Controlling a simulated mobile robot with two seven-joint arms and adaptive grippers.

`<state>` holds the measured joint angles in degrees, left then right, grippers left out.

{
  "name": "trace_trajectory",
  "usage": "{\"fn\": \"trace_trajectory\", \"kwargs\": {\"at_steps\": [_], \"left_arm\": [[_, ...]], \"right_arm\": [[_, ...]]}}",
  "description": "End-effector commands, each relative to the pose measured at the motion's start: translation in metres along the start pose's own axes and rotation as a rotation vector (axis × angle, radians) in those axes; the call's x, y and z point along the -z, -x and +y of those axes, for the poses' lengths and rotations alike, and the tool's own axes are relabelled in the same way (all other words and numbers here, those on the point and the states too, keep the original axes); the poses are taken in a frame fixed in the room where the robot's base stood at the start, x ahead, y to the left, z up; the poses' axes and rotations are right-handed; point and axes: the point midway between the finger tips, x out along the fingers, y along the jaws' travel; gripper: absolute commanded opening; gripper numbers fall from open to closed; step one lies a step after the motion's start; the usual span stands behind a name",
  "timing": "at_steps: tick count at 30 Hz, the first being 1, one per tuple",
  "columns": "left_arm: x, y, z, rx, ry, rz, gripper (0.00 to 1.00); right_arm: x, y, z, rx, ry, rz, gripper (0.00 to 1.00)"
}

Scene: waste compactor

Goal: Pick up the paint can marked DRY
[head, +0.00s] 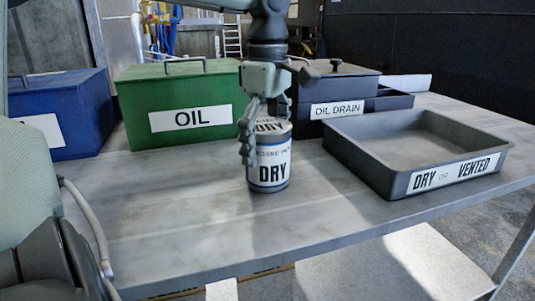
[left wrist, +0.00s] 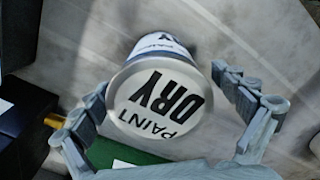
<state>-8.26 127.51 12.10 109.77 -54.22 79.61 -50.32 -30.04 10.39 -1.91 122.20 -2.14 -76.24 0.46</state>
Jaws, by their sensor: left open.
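The paint can (head: 271,165) marked DRY stands upright on the grey table in the head view, near its middle. Its lid, printed PAINT DRY, fills the middle of the left wrist view (left wrist: 160,100). My left gripper (head: 262,150) comes down over the can from above and behind. In the left wrist view the gripper's fingers (left wrist: 160,105) are spread, one on each side of the can. The finger at the right stands apart from the can; whether the finger at the left touches it I cannot tell. My right gripper is not in view.
A grey tray (head: 358,152) labelled DRY or VENTED lies right of the can. A green OIL box (head: 140,102) and a blue box (head: 90,112) stand at the left. A black OIL DRAIN box (head: 343,85) stands behind. The table front (head: 205,235) is clear.

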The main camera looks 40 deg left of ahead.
Motion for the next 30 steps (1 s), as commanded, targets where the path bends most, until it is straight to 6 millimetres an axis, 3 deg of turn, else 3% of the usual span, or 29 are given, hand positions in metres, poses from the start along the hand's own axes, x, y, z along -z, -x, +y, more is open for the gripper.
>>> {"fn": "trace_trajectory", "kwargs": {"at_steps": [8, 26, 30], "left_arm": [[0.0, -0.0057, 0.0002, -0.001, 0.001, -0.001, 0.98], [0.0, -0.0053, 0.0002, -0.001, 0.0, -0.001, 0.26], [-0.0002, -0.0045, 0.0006, -0.003, 0.0, -0.001, 0.26]], "right_arm": [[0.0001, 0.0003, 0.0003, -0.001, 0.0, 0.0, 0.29], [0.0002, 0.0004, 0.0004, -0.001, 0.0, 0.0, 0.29], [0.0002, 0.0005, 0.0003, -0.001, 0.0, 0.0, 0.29]]}}
